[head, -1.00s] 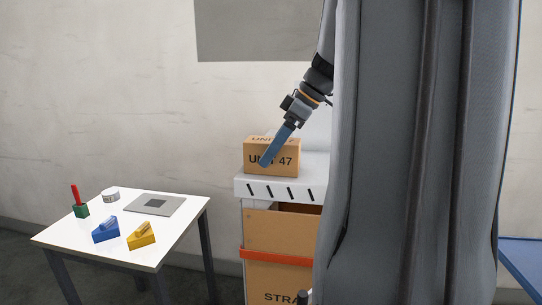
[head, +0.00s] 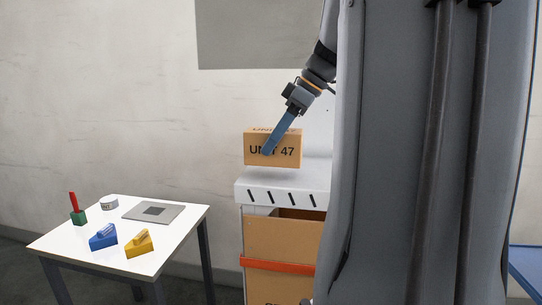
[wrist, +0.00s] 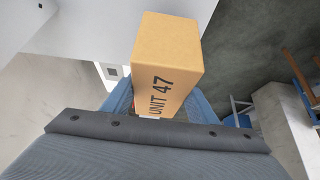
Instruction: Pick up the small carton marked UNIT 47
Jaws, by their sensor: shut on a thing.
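The small brown carton marked UNIT 47 (head: 285,153) hangs level a little above the white top (head: 252,191) of the dispenser, with a gap under it. My gripper (head: 267,151) is shut on it, one blue finger lying across its lettered front face. The far finger is hidden behind the carton. In the wrist view the carton (wrist: 168,62) sits between the blue fingers, its lettering facing the camera.
A white table (head: 175,245) at the left holds a blue wedge (head: 103,237), a yellow wedge (head: 139,243), a grey plate (head: 135,212), a white roll (head: 109,203) and a green block with a red handle (head: 76,212). A larger open carton (head: 270,240) stands under the dispenser's top.

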